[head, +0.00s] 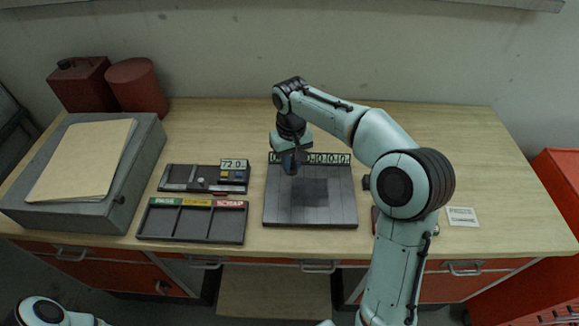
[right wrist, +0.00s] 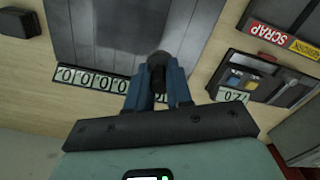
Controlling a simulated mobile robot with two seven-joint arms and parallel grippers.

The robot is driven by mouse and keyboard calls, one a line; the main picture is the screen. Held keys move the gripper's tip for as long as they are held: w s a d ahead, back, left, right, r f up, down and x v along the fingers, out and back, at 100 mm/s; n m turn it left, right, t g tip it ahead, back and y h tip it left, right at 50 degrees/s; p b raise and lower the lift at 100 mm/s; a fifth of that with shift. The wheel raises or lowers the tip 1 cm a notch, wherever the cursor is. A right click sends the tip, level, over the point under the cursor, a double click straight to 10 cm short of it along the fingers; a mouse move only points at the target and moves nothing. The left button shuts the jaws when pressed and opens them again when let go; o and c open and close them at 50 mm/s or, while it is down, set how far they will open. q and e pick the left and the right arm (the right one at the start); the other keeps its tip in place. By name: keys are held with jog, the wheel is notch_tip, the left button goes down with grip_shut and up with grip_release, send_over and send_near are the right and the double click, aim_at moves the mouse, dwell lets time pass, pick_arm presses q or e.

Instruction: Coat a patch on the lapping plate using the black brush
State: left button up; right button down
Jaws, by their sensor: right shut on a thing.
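The lapping plate (head: 340,214) is a dark grey, grooved slab on the bench, with a darker square patch near its middle. It also shows at the top of the right wrist view (right wrist: 95,35). My right gripper (head: 291,166) is over the plate's back left part. In the right wrist view its blue fingers (right wrist: 155,80) are shut on a dark thing, which looks like the black brush (right wrist: 160,60). The brush is mostly hidden by the fingers, and I cannot tell whether its tip touches the plate. My left gripper is not in view.
A row of number tiles (head: 328,158) runs along the plate's back edge. Left of it are a sorting tray (head: 190,239) with coloured labels and a shallow tray (head: 178,187) with small parts. A grey block (head: 110,216) bears folders (head: 85,160). A white card (head: 462,216) lies right.

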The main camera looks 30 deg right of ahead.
jog(key=shift+r, duration=0.9)
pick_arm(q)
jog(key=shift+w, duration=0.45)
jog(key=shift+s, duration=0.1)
pick_arm(e)
jog(key=shift+s, duration=0.1)
